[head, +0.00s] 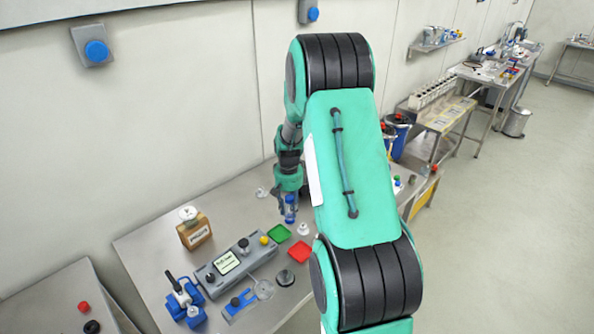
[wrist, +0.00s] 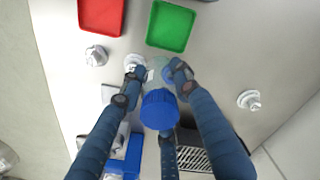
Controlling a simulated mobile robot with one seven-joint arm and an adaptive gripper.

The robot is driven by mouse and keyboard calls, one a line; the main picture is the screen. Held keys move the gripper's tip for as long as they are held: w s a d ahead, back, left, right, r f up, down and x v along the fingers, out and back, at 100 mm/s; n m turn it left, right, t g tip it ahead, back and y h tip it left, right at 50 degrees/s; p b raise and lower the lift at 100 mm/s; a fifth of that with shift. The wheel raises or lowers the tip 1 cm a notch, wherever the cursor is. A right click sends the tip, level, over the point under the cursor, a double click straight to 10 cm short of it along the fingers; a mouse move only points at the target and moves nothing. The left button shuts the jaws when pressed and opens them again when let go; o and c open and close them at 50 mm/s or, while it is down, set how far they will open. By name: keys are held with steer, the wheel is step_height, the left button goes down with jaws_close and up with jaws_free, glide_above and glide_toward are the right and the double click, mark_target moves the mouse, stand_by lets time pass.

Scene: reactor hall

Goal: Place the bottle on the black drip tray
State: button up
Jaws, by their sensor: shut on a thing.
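The bottle has a ribbed blue cap (wrist: 160,108) and a clear body that is mostly hidden below the cap in the wrist view. My gripper (wrist: 155,80) is shut on the bottle, its dark blue fingers around it. In the head view my gripper (head: 289,198) points down over the steel table with the blue bottle (head: 290,212) at its tips. Whether the bottle touches the table cannot be told. The black drip tray (wrist: 194,158) is a slotted dark plate low in the wrist view, partly behind my fingers. My arm seems to hide it in the head view.
A green tray (head: 279,233) and a red tray (head: 299,251) lie close to the bottle. A small clear stopper (wrist: 249,100) lies on bare metal.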

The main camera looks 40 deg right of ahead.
steer(key=d+r+p, duration=0.3)
steer(key=d+p, duration=0.3)
steer(key=d+r+p, duration=0.3)
steer(key=d+p, duration=0.4)
steer(key=shift+w+d+r, duration=0.2)
steer(key=shift+w+r, duration=0.05)
steer(key=shift+w, duration=0.2)
steer(key=shift+w+d, duration=0.1)
steer(key=shift+w+d+f+p, duration=0.25)
steer(key=shift+w+d+p, duration=0.2)
steer(key=shift+w+d, duration=1.4)
steer(key=shift+w+d+f+p, duration=0.25)
steer(key=shift+w+d+p, duration=0.2)
steer(key=shift+w+d, duration=1.4)
steer(key=shift+w+d+f+p, duration=0.35)
steer(key=shift+w+d, duration=0.95)
steer(key=shift+w, duration=1.1)
steer(key=shift+f+p, duration=0.6)
steer(key=shift+f, duration=1.05)
steer(key=shift+f, duration=0.1)
